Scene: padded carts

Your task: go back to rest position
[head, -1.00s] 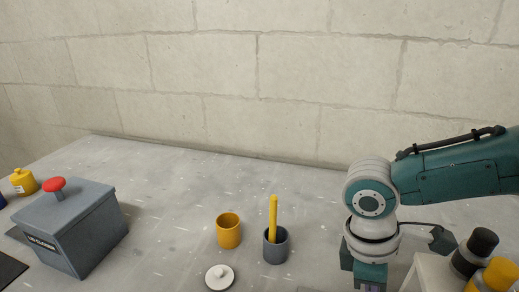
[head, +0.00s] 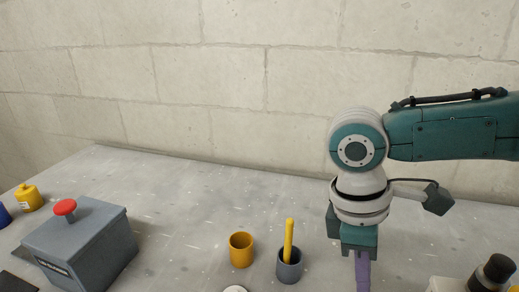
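My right arm comes in from the right, and its teal and white wrist hangs downward over the grey table (head: 190,180). Below the teal gripper body, a narrow purple part of my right gripper or something in it (head: 362,270) points down to the bottom edge. I cannot tell whether it is fingers or a held thing, and its tip is cut off. My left gripper is not in view.
A yellow cup (head: 241,250) and a grey cup (head: 289,268) with a yellow stick (head: 289,238) stand mid-table. A grey box (head: 80,250) with a red button (head: 64,207) stands left, near a yellow container (head: 29,198). A black-capped bottle (head: 495,270) stands lower right. The back middle is clear.

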